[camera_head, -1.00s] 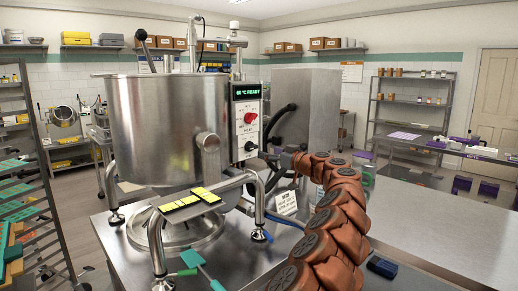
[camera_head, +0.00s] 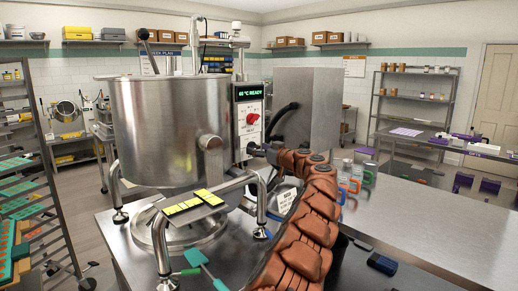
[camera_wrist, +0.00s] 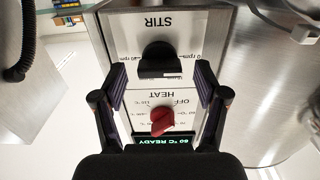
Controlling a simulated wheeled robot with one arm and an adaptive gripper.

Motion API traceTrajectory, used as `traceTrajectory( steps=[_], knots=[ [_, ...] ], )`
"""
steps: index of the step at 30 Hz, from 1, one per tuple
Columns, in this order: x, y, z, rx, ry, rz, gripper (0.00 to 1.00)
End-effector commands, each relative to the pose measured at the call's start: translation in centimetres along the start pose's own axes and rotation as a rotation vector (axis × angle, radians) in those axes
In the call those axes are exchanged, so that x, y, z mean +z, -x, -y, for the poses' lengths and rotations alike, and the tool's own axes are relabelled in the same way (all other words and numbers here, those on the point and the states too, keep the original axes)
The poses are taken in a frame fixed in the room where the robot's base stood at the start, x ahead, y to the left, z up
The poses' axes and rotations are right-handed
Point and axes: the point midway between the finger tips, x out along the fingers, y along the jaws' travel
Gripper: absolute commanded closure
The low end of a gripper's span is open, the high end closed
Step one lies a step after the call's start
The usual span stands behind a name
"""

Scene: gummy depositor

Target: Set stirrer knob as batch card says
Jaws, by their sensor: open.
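The control panel (camera_head: 249,122) is on the side of the big steel kettle (camera_head: 165,130). Its green display (camera_head: 248,93) reads 60 °C READY. The black stirrer knob (camera_wrist: 160,60) sits under the STIR label in the wrist view, where the panel appears upside down. The red HEAT knob (camera_wrist: 162,121) is beside it. My gripper (camera_wrist: 161,78) is open, with one finger on each side of the panel's middle and a gap to the black knob. In the head view my gripper (camera_head: 257,149) hides the stirrer knob. A white card (camera_head: 286,199) stands behind my arm, partly hidden and unreadable.
A yellow-marked tray (camera_head: 193,204) lies on the kettle's front frame, with a green spatula (camera_head: 196,258) below. A tall steel cabinet (camera_head: 307,108) stands behind the panel. Coloured-handled cups (camera_head: 356,178) stand on the right counter. The right counter top is largely clear.

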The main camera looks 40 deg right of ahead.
Motion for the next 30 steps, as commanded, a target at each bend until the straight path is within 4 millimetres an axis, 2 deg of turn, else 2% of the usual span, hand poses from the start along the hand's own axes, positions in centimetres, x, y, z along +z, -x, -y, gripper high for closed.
traceTrajectory(
  steps=[11, 27, 30],
  knots=[
    [0.06, -0.22, -0.02, 0.000, -0.001, 0.000, 0.27],
    [0.07, -0.21, -0.02, 0.000, -0.001, 0.000, 0.83],
    [0.16, -0.26, -0.20, 0.001, -0.002, 0.001, 0.87]
  ],
)
